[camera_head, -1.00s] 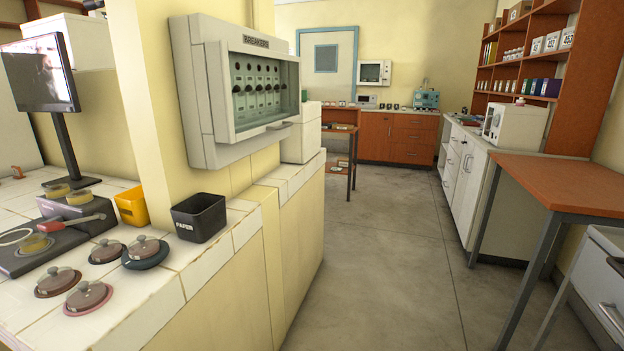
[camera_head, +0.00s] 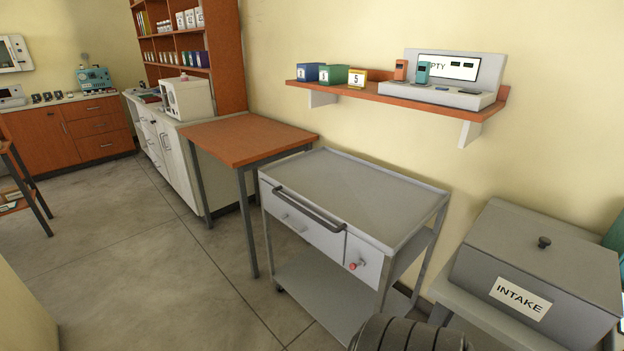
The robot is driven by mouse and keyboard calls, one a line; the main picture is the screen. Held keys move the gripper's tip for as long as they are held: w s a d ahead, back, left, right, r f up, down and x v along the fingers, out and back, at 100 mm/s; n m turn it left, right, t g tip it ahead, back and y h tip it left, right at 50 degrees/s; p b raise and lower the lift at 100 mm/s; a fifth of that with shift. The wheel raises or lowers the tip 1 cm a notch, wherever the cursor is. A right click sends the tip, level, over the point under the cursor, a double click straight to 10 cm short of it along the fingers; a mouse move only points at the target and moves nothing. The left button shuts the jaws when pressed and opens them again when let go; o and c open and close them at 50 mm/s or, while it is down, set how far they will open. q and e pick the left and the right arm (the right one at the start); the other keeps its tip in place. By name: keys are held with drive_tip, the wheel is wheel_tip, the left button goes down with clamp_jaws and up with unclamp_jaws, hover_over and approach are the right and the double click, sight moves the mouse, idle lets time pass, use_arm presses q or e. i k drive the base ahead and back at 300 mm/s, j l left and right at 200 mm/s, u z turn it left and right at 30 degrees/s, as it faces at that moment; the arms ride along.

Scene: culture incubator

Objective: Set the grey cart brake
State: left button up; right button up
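The grey cart (camera_head: 350,190) stands against the wall right of centre. It has a flat empty top, a dark push handle (camera_head: 308,210) on its front and a drawer front below. A small red-tipped knob or lever (camera_head: 355,265) sits on the cart's front panel at the right. Whether that is the brake, and how it is set, I cannot tell. A small dark caster (camera_head: 280,290) shows at the cart's lower left. Neither of my grippers is in view.
An orange-topped table (camera_head: 245,140) stands just left of the cart. A grey box labelled INTAKE (camera_head: 535,270) is at the right. A wall shelf (camera_head: 390,95) holds small boxes and a device. The floor in front of the cart and to the left is clear.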

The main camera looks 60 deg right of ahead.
sight(352, 266)
drive_tip(key=z, duration=1.95)
